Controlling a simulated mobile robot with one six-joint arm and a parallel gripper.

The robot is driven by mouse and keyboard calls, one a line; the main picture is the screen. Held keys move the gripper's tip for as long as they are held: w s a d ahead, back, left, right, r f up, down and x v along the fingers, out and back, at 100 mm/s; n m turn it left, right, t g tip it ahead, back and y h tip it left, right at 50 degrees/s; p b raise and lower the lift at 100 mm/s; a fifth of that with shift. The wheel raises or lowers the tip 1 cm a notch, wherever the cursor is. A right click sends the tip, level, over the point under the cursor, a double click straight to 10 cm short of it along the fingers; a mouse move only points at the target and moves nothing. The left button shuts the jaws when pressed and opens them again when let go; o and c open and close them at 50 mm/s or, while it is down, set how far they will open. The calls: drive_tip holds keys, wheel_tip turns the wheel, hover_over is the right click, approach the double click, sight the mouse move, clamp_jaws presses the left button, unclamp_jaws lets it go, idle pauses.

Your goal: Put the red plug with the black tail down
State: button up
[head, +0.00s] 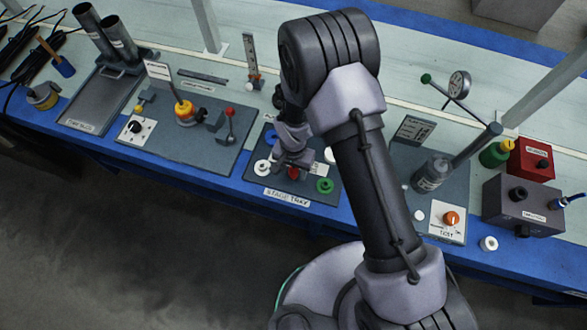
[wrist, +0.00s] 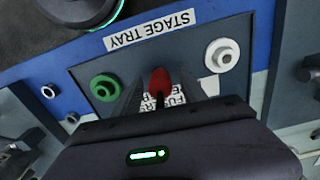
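The red plug (wrist: 159,80) with its short black tail (wrist: 160,98) is between the two fingertips of my gripper (wrist: 160,88), which flank it closely on both sides with no clear gap at the tips. In the head view my gripper (head: 292,158) points down over the stage tray (head: 256,186), and the red plug (head: 294,173) shows just under it. The plug is at or very near the tray's surface; I cannot tell whether it touches. The fingers partly hide the printed label behind it.
On the tray, a green ring-shaped part (head: 324,186) sits right of the plug and a white one (head: 263,168) left of it. Another white part (head: 328,156) is behind. A lever station (head: 230,125) stands left, a test station (head: 450,220) right. The blue bench edge runs in front.

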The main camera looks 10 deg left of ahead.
drive_tip(key=w+d+r+m+t+y+p, duration=0.1)
drive_tip(key=d+r+p, duration=0.15)
drive_tip(key=r, duration=1.15)
drive_tip(key=w+d+r+p, duration=0.2)
drive_tip(key=d+r, duration=0.1)
drive_tip(key=r, duration=1)
drive_tip(key=s+d+r+m+t, duration=0.1)
drive_tip(key=s+d+r+t, duration=0.1)
drive_tip(key=s+d+r, duration=0.5)
drive_tip(key=s+d+r+t+y, duration=0.1)
drive_tip(key=s+d+r+t, duration=0.1)
drive_tip(key=s+d+r, duration=0.5)
wheel_tip(320, 180, up, 6)
drive_tip(key=shift+s+r+m+t, duration=0.25)
drive_tip(key=shift+s+m+t, duration=0.15)
drive_tip(key=shift+s, duration=0.35)
